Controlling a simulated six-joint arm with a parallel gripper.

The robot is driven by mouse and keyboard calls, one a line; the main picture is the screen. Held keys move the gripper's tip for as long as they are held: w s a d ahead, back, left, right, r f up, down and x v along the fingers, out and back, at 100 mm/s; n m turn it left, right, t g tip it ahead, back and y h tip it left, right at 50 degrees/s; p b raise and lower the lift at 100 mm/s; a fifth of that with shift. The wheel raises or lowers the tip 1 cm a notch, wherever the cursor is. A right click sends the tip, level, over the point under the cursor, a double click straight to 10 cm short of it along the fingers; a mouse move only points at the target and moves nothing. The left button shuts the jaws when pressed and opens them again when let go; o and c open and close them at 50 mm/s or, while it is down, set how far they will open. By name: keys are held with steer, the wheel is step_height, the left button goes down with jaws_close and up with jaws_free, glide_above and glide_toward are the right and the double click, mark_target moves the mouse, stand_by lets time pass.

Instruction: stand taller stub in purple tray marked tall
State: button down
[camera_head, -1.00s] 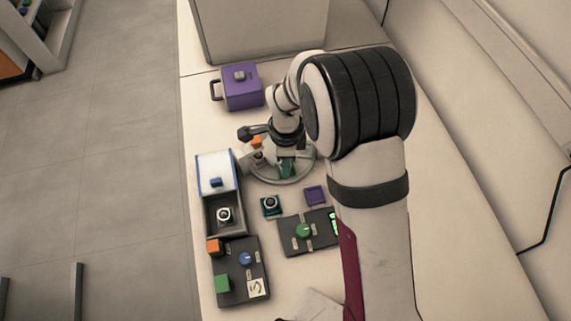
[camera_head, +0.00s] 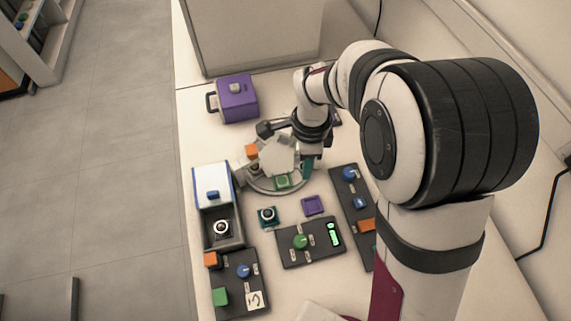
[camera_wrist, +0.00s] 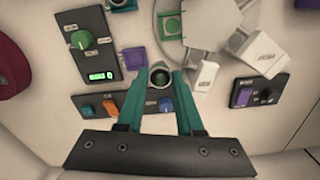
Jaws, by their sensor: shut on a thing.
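My gripper (camera_wrist: 160,88) has teal fingers shut on a round stub (camera_wrist: 160,76) with a dark top and light rim, held end-on to the wrist camera. In the head view my gripper (camera_head: 308,168) points down beside the round stage, and the held stub is hidden there. The small square purple tray (camera_head: 312,205) lies on the bench below it and looks empty. It also shows in the wrist view (camera_wrist: 134,54), left of the held stub. Its marking is too small to read. Another stub (camera_head: 267,214) sits in a teal tray (camera_head: 277,222). A further stub (camera_head: 221,227) stands in an open-fronted box.
The round stage (camera_head: 262,188) with pale parts stands just left of my gripper. A dark panel with a green knob (camera_head: 300,241) lies below the purple tray. Another panel (camera_head: 355,205) lies to its right. A purple lidded container (camera_head: 235,100) stands at the back.

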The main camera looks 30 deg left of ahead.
steer(key=w+d+r, duration=0.2)
steer(key=d+r, duration=0.1)
steer(key=d, duration=0.2)
steer(key=s+f+n, duration=0.1)
steer(key=f+n, duration=0.1)
steer(key=f, duration=0.1)
steer(key=s+f+n, duration=0.2)
steer(key=f, duration=0.1)
steer(key=s+f+n, duration=0.2)
steer(key=f, duration=0.1)
steer(key=shift+a+f, duration=0.2)
steer(key=shift+a, duration=0.15)
steer(key=shift+f, duration=0.6)
steer(key=shift+f, duration=0.45)
stand_by(0.8)
steer(key=shift+c, duration=0.3)
jaws_free()
